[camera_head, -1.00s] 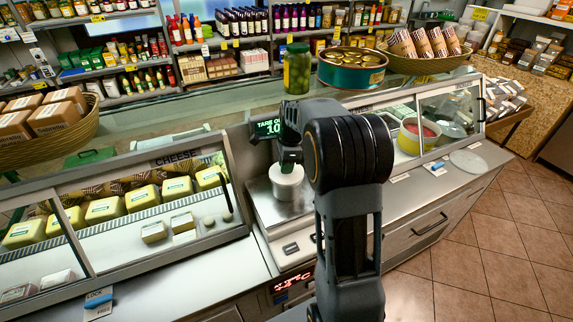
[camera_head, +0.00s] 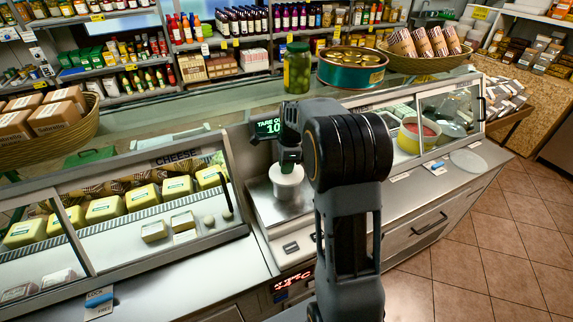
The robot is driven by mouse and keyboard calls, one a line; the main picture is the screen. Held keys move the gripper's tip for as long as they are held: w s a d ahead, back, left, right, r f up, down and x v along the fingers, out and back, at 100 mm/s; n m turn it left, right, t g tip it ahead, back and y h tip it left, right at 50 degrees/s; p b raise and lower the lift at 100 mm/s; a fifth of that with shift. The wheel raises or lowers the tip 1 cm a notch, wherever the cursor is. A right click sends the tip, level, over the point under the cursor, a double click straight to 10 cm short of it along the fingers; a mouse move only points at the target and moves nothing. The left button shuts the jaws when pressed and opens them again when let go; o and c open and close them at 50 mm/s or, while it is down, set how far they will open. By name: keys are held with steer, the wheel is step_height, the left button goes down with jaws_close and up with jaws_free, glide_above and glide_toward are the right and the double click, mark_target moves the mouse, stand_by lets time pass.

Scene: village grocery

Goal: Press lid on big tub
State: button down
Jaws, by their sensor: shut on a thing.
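My gripper (camera_head: 288,168) is over the steel scale (camera_head: 262,205), with its fingers shut on a small white tub (camera_head: 287,188). The tub is upright at the scale plate; I cannot tell whether it touches it. My arm hides part of the scale.
A glass cheese case (camera_head: 160,200) stands left of the scale. A jar of olives (camera_head: 297,70), a green tin (camera_head: 350,72) and a basket (camera_head: 425,65) stand on the ledge behind.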

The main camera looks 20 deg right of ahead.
stand_by(0.4)
steer(key=shift+c, duration=2.3)
jaws_free()
steer(key=shift+r, duration=0.15)
steer(key=shift+r+p, duration=3)
steer(key=shift+r, duration=0.35)
jaws_close()
